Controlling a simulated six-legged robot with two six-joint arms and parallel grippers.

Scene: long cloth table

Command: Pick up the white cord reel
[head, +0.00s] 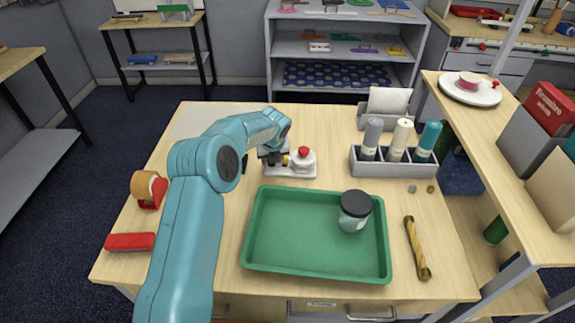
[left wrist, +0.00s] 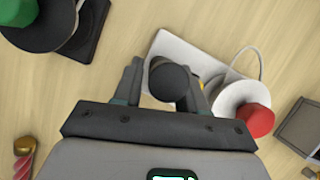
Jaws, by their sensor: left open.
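A white device (head: 292,170) with a round white part and red knob (head: 303,152) lies on the table behind the green tray. In the left wrist view it is a white plate (left wrist: 190,52) with a thin white loop and the red knob (left wrist: 254,120). My left gripper (head: 270,157) is open over its left end; in the wrist view its fingers (left wrist: 166,82) stand either side of a dark round post (left wrist: 168,80). Contact cannot be told. An off-white upright reel-like cylinder (head: 401,138) stands in the middle compartment of a grey rack, well to the right, apart from my gripper.
The grey rack (head: 392,170) also holds a grey and a teal cylinder. The green tray (head: 316,273) holds a dark-lidded jar (head: 354,211). A brass-ended rod (head: 417,248) lies right; a red case (head: 130,242) and red-yellow roll (head: 147,188) lie left. A raised shelf (head: 470,118) borders the right.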

